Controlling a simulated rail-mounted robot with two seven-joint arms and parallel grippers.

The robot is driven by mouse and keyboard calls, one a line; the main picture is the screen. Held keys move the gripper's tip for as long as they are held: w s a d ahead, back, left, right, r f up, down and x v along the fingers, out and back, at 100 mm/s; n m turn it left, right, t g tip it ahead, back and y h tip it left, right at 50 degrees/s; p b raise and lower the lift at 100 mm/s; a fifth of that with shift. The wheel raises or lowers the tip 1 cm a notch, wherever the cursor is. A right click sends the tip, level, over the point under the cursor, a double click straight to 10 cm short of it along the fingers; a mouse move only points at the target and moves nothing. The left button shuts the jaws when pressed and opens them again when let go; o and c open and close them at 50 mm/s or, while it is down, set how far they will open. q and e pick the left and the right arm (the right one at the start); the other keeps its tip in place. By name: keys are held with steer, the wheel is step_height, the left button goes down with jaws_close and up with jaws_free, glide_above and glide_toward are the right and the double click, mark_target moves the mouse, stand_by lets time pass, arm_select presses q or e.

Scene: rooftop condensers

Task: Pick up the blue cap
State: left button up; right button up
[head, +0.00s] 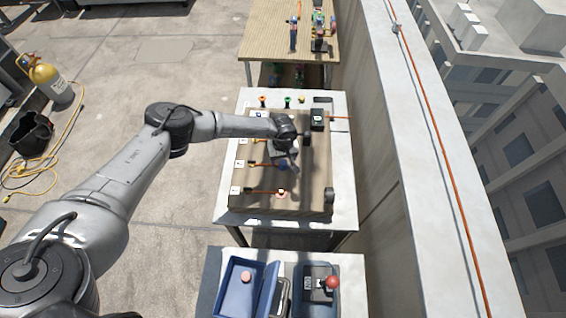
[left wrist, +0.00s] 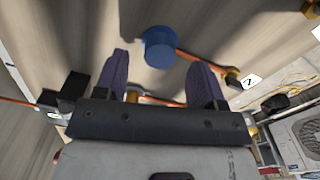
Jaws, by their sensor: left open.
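The blue cap (left wrist: 159,47) shows in the left wrist view as a short round blue cylinder on the wooden board, at the end of a copper pipe. In the head view the blue cap (head: 283,165) is small and partly hidden by my left gripper (head: 291,154). In the left wrist view my left gripper (left wrist: 159,75) is open, with its two purple fingers apart. The cap appears beyond the fingertips, between their lines, and nothing is held. My right gripper is not in view.
The board (head: 305,205) lies on a white table (head: 346,215) with several copper pipes and numbered tags. A blue toolbox (head: 237,290) and a box with a red knob (head: 331,282) stand in front. A parapet (head: 400,180) runs along the right. A wooden bench (head: 265,30) stands behind.

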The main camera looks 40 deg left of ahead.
arm_select(q)
steer(key=shift+f, duration=1.1)
steer(key=c, duration=1)
steer(key=shift+r, duration=0.1)
